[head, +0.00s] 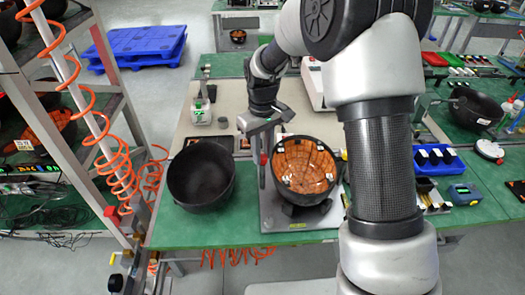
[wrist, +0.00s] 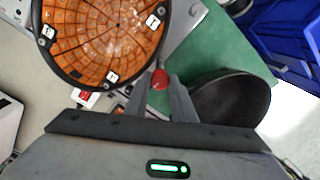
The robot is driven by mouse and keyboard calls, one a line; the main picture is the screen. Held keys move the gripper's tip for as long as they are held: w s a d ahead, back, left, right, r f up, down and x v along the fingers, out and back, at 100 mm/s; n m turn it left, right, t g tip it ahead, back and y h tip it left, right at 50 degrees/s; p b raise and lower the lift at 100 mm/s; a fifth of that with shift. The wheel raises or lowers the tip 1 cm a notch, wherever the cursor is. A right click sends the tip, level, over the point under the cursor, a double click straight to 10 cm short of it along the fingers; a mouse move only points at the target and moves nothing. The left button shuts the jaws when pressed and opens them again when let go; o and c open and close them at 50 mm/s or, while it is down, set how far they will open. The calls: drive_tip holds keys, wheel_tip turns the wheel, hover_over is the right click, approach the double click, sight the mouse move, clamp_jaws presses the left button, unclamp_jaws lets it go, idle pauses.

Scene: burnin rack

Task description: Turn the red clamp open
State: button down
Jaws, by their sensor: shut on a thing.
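The red clamp (wrist: 160,80) shows as a small red end between the fingertips of my gripper (wrist: 162,88) in the wrist view. My gripper is shut on it, and the fingers cover most of it. In the head view a small red part of the clamp (head: 263,158) shows below my gripper (head: 262,148). The clamp stands at the left edge of a black bowl lined with orange tiles (head: 303,165), which also fills the upper left of the wrist view (wrist: 105,35). How far the clamp is turned I cannot tell.
An empty black bowl (head: 201,175) stands on the green table just left of the clamp. A grey plate (head: 275,218) lies under the lined bowl. A rack with coiled orange hoses (head: 115,165) stands at the left. Blue bins (head: 437,160) and a blue device are at the right.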

sight(262, 156)
drive_tip(key=shift+w+n, duration=0.1)
drive_tip(key=shift+n, duration=0.5)
drive_tip(key=c, duration=1.5)
unclamp_jaws()
wheel_tip(262, 156, up, 18)
drive_tip(key=shift+f+p, duration=0.25)
drive_tip(key=shift+p, duration=0.2)
